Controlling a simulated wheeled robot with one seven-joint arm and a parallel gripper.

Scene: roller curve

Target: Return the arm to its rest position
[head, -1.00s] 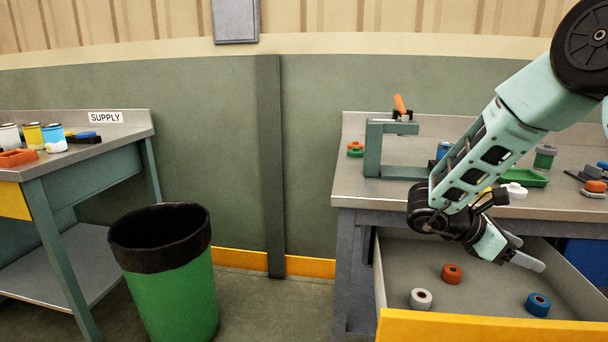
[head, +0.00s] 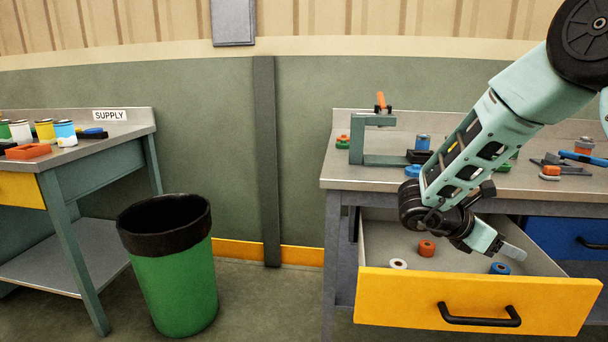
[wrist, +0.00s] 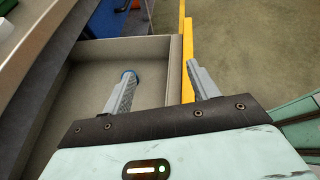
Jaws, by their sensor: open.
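My gripper (head: 505,251) is in the head view at the right, above the open yellow-fronted drawer (head: 470,288) of the workbench. In the wrist view my gripper (wrist: 160,85) has its two grey fingers spread apart with nothing between them. One finger hangs over the drawer's inside and the other is near the yellow front. In the drawer lie a white roll (head: 398,264), an orange roll (head: 427,248) and a blue roll (head: 500,268). The blue roll shows partly behind a finger in the wrist view (wrist: 129,73).
The workbench top (head: 345,175) holds a green clamp frame (head: 357,140), a blue can (head: 422,142) and several tools at right. A green bin (head: 172,290) stands on the floor at left. The supply table (head: 95,155) with paint cans is farther left. Floor between is clear.

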